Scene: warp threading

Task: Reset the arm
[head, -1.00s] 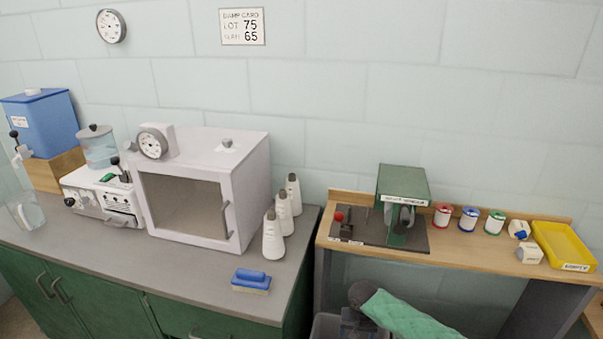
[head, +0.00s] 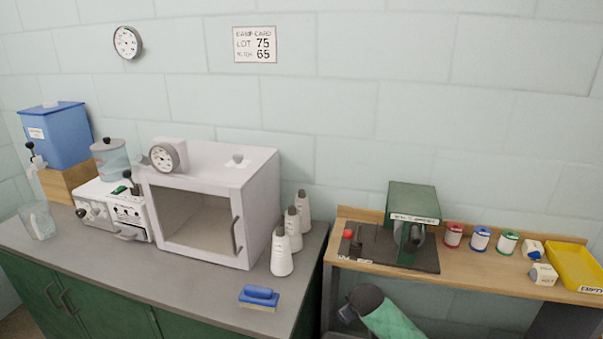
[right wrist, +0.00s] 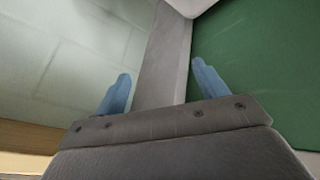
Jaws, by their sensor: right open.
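My right gripper (right wrist: 160,90) shows in the right wrist view with its two blue fingers spread apart and nothing between them. Behind the fingers are the grey counter edge, a green cabinet side and the pale tiled wall. My left gripper is not in the head view. In the head view, an arm part with a green sleeve and a dark rounded joint shows at the bottom, below the wooden shelf; no gripper fingers show there.
A white cabinet oven (head: 258,205), white cones (head: 281,252) and a blue brush (head: 259,295) stand on the grey counter (head: 190,290). The wooden shelf (head: 460,262) holds a green machine (head: 413,205), several spools (head: 480,238) and a yellow tray (head: 577,268). The counter's front is mostly clear.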

